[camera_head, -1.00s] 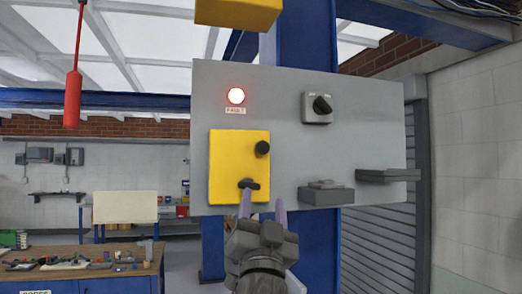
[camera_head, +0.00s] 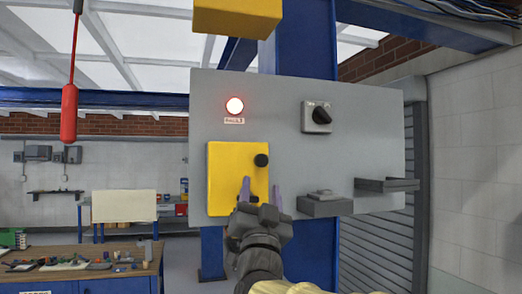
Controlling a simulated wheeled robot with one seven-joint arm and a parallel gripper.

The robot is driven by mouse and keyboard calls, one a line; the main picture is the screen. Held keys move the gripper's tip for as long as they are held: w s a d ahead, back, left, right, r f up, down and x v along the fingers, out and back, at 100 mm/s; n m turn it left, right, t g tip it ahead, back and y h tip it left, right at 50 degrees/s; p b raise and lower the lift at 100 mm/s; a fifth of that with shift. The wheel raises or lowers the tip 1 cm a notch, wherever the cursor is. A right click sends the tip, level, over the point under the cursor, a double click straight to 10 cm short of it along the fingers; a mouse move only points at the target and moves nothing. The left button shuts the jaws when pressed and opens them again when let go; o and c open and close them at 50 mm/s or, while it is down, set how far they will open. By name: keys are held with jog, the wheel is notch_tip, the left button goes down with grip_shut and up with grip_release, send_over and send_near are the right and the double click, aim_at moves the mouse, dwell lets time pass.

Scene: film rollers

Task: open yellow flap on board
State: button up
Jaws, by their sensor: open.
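The yellow flap (camera_head: 224,180) is a flat yellow panel on the left part of the grey board (camera_head: 285,125). It looks closed, lying flat against the board. A black round knob (camera_head: 261,160) sits near its upper right corner. My gripper (camera_head: 261,190) is open in front of the flap's lower right part, with one purple finger over the flap and the other at its right edge. The dark lower handle seen earlier on the flap is hidden behind my gripper. I cannot tell whether the fingers touch anything.
A lit red lamp (camera_head: 234,105) is above the flap. A rotary switch (camera_head: 317,116) is at the upper right. Dark ledges (camera_head: 326,205) stick out at the board's lower right. A red hanging cylinder (camera_head: 69,112) and a cluttered workbench (camera_head: 80,262) are at the left.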

aim_at(260, 165)
jog(key=p+x, duration=0.4)
jog(key=x, duration=0.4)
jog(key=shift+w+a+r+p, duration=0.15)
jog(key=shift+w+p, duration=0.15)
jog(key=shift+p, duration=0.1)
jog(key=shift+w+a+r, duration=0.1)
jog(key=shift+w+r, duration=0.1)
jog(key=shift+r, duration=0.1)
jog(key=shift+w+r+p, duration=0.15)
jog(key=shift+r+p, duration=0.05)
jog(key=shift+p, duration=0.2)
jog(key=shift+w+d, duration=0.2)
jog(key=shift+d, duration=0.3)
jog(key=shift+s+a, duration=0.15)
jog(key=shift+a, duration=0.05)
jog(key=shift+c, duration=1.3)
grip_shut()
